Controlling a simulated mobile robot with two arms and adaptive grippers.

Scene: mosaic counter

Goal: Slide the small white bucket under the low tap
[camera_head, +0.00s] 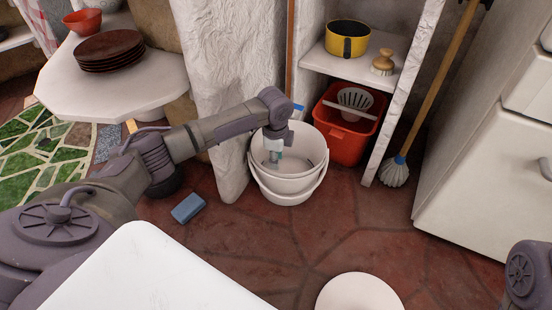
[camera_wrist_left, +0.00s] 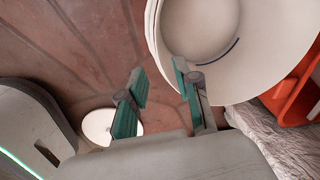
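The small white bucket (camera_head: 286,188) stands upright on the red stone floor, below the hanging white cloth and beside the shelf unit. It appears doubled, perhaps two nested buckets; I cannot tell for sure. My left gripper (camera_head: 273,158) points down at the bucket's near-left inner side in the head view. In the left wrist view my left gripper (camera_wrist_left: 160,76) has its two green-padded fingers apart, with the bucket's rim (camera_wrist_left: 158,45) close to or between them. Contact cannot be seen. No tap shows in either view. My right gripper is out of view.
A red bin (camera_head: 345,142) holding a white basket stands on the right, under a shelf with a yellow pot (camera_head: 347,40) and a brush (camera_head: 383,63). A blue sponge (camera_head: 188,208) and a white disc (camera_head: 360,293) lie on the floor. A mop (camera_head: 395,170) leans farther right.

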